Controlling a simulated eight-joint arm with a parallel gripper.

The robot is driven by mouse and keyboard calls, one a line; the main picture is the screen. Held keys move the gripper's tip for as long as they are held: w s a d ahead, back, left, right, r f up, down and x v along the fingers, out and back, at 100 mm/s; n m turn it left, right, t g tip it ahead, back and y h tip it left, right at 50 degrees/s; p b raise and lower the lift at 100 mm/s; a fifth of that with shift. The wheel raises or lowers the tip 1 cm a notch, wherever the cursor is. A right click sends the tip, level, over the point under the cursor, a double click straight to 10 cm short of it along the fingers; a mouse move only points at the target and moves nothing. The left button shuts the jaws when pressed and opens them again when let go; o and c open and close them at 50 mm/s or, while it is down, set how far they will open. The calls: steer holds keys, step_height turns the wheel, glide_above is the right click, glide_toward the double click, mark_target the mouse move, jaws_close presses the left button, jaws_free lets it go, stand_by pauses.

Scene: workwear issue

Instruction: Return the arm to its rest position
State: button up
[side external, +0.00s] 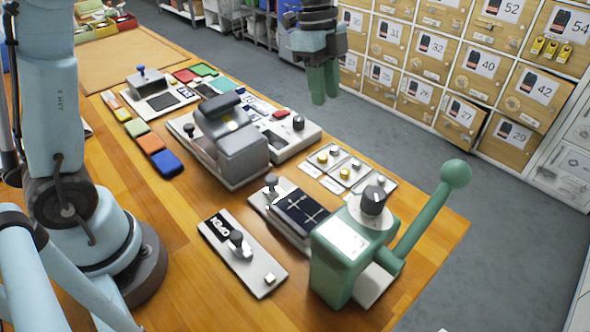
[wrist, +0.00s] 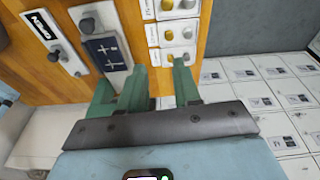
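My gripper (side external: 322,88) hangs at the top middle of the side external view, fingers pointing down. It is above and beyond the far edge of the wooden table (side external: 415,262), over the grey floor, and touches nothing. In the wrist view, my gripper (wrist: 160,78) shows green fingers with a gap between them. Nothing is held in the gap. My pale blue arm stands at the left of the side external view; the link leading to the gripper is mostly out of frame.
A green press (side external: 345,248) with a raised ball-ended lever stands at the table's right end. Beside it are a dark blue panel (side external: 302,212), an OPEN switch plate (side external: 240,256) and a grey machine (side external: 232,140). Numbered lockers (side external: 480,62) line the back. Open floor (side external: 400,150) lies between.

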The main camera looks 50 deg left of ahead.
steer(key=s+a+f+n+t+y, duration=0.1)
steer(key=s+a+n+t, duration=0.1)
steer(key=s+n, duration=0.5)
steer(key=s+a+f+n+t+y, duration=0.1)
steer(key=s+n+t, duration=0.4)
steer(key=n, duration=0.5)
steer(key=shift+s+a+f, duration=0.8)
steer(key=shift+s+a, duration=0.15)
steer(key=shift+s, duration=0.45)
